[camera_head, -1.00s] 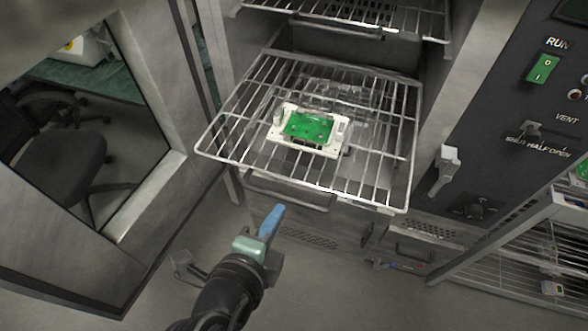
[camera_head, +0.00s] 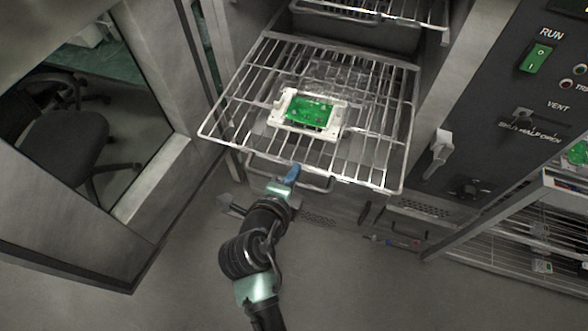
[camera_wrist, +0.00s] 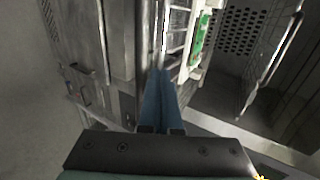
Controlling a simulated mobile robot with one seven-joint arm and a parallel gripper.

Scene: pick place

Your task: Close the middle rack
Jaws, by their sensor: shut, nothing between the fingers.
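The middle rack (camera_head: 228,122) is a wire shelf pulled out of the oven-like cabinet. A green circuit board in a white holder (camera_head: 309,110) lies on it. My gripper (camera_head: 292,172), with blue fingers, is shut and empty at the rack's front edge. In the head view its tip overlaps the front bar; I cannot tell whether they touch. In the wrist view the shut fingers of my gripper (camera_wrist: 160,103) point toward the rack's wires (camera_wrist: 172,38), and the green board (camera_wrist: 199,38) shows to their right.
An upper rack (camera_head: 385,14) sits above at the cabinet opening. The open cabinet door (camera_head: 150,190) with a window stands at left. A control panel (camera_head: 535,95) is at right, with a lower wire shelf unit (camera_head: 510,240) beside it. The floor in front is clear.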

